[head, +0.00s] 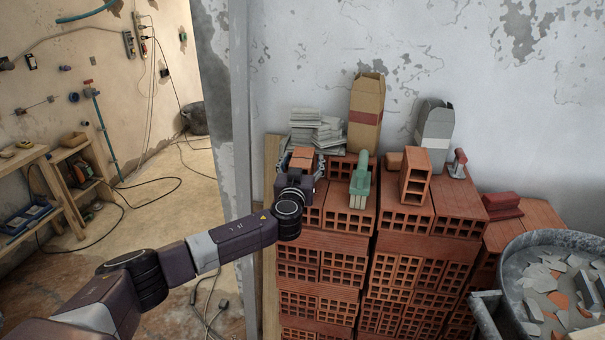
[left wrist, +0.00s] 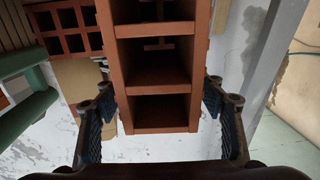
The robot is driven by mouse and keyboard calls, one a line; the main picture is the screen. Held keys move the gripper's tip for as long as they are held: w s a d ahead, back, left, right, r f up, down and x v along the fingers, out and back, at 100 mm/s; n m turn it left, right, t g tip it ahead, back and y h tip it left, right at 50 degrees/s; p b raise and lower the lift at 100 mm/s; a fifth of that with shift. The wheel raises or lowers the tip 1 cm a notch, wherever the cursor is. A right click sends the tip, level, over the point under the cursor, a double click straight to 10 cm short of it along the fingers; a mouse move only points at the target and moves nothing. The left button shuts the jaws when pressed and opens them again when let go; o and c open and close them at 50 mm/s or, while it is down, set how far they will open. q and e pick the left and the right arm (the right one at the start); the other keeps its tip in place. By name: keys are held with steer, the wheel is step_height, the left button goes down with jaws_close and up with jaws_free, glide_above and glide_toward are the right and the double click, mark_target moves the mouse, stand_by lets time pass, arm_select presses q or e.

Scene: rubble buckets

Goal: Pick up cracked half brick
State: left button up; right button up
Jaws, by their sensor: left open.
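A short hollow orange brick (head: 301,158), which I take to be the half brick, sits at the left end of the brick stack, partly hidden by my left gripper (head: 299,174). No crack can be made out. In the left wrist view, the brick (left wrist: 158,75) shows open cells and lies between the two fingers of my left gripper (left wrist: 160,96). The jaws are open, one finger on each side, with a visible gap at the right finger. Whether the left finger touches cannot be told. My right gripper is not in view.
A green-handled tool (head: 360,182) stands just right of the gripper. Grey tiles (head: 314,130), a brown paper bag (head: 366,112), a grey bag (head: 434,125) and another hollow brick (head: 415,176) are close by. A metal tub (head: 507,257) of rubble stands at right.

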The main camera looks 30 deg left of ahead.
arm_select(q)
steer(key=shift+c, duration=0.2)
jaws_close()
steer(key=shift+a+r, duration=0.1)
steer(key=shift+r, duration=0.45)
step_height(320, 180, up, 19)
steer(key=b, duration=0.4)
